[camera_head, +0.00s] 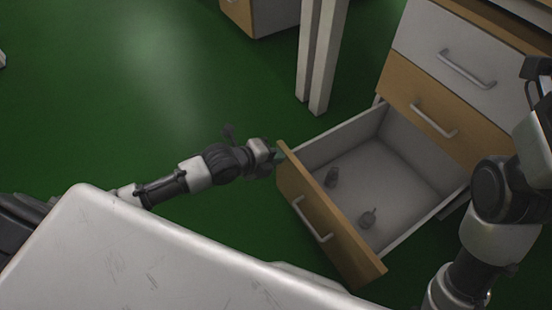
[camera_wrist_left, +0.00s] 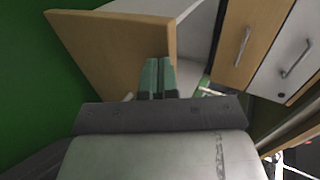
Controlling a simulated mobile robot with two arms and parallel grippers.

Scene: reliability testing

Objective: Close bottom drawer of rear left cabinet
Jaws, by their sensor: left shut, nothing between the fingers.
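The bottom drawer (camera_head: 325,222) of the cabinet (camera_head: 443,49) on the right is pulled far out. Its wood-coloured front has a pale handle (camera_head: 312,221). My left gripper (camera_head: 279,155) is at the far upper corner of the drawer front. In the left wrist view its greenish fingers (camera_wrist_left: 157,77) are together and empty, overlapping the wooden front panel (camera_wrist_left: 110,52) near its edge. I cannot tell whether they touch it. My right arm stands at the right edge of the head view, and its fingers are not visible.
The drawers above are shut. White table legs (camera_head: 322,60) stand behind. A scratched pale surface (camera_head: 150,265) fills the lower left. Green floor is clear on the left.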

